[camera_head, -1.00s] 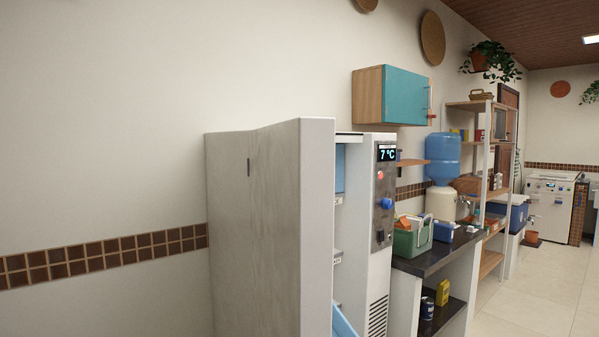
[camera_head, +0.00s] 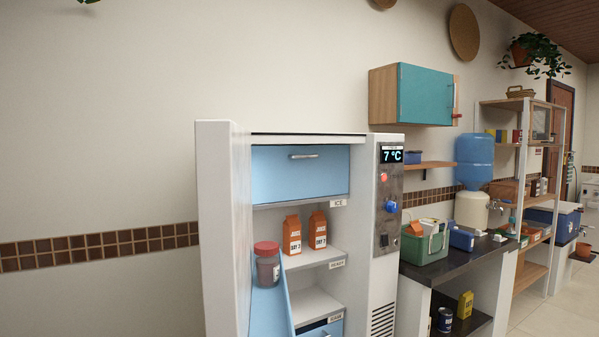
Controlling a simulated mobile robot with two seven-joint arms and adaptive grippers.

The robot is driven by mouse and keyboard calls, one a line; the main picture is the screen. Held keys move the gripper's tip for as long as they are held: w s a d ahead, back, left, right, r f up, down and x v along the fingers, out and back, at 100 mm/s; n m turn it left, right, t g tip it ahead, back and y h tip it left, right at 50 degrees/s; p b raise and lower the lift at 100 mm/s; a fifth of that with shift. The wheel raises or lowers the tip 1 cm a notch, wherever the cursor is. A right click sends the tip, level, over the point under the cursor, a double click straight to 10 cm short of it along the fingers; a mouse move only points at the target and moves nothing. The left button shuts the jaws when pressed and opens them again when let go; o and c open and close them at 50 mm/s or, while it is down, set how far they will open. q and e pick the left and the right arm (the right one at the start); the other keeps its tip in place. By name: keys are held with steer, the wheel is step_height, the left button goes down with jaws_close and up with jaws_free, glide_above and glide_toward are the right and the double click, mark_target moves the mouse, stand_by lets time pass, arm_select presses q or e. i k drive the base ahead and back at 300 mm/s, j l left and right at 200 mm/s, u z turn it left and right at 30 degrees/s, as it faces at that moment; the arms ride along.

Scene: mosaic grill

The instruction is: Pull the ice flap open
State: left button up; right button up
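The ice flap (camera_head: 300,176) is a light blue panel at the top of the white fridge cabinet (camera_head: 383,270), in the middle of the head view. It has a short grey bar handle (camera_head: 304,156) near its top edge. A label reading ICE (camera_head: 338,203) is on the shelf edge below it. The flap stands upright and looks closed. Neither of my grippers shows in the view.
The cabinet's door (camera_head: 222,230) stands open at the left, with a red-lidded jar (camera_head: 267,264) on its inner side. Orange cartons (camera_head: 291,235) stand on the shelf below. A dark counter (camera_head: 460,258) with a green caddy (camera_head: 424,246) adjoins the right.

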mark_target(280, 173)
steer(key=l+u, duration=0.25)
steer(key=l, duration=0.7)
steer(key=i+l+u, duration=0.2)
steer(key=i+l, duration=0.3)
